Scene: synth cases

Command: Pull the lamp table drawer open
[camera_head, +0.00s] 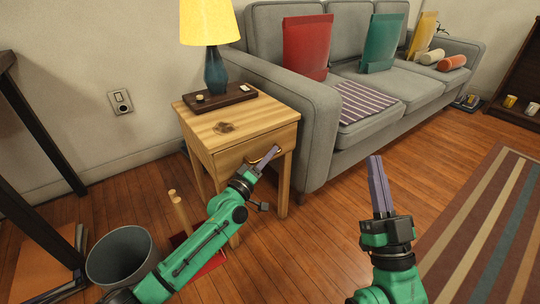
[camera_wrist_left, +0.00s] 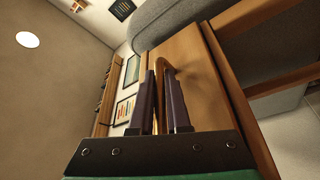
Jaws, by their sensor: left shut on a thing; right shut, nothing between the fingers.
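The light wooden lamp table (camera_head: 255,120) stands left of the sofa, and its drawer front (camera_head: 283,138) looks flush with the frame. My left gripper (camera_head: 265,159) is at the drawer front, shut on the curved brass drawer handle (camera_head: 273,150). In the left wrist view the handle (camera_wrist_left: 166,68) passes between the two fingers of the left gripper (camera_wrist_left: 163,92). My right gripper (camera_head: 375,160) is shut and empty, pointing up over the floor in front of the sofa, apart from the table.
A yellow-shaded lamp (camera_head: 215,75) stands on a dark tray (camera_head: 232,99) on the table. The grey sofa (camera_head: 318,130) is close on the right. A grey bin (camera_head: 120,262) and a red object with a wooden post (camera_head: 179,208) are on the floor at left.

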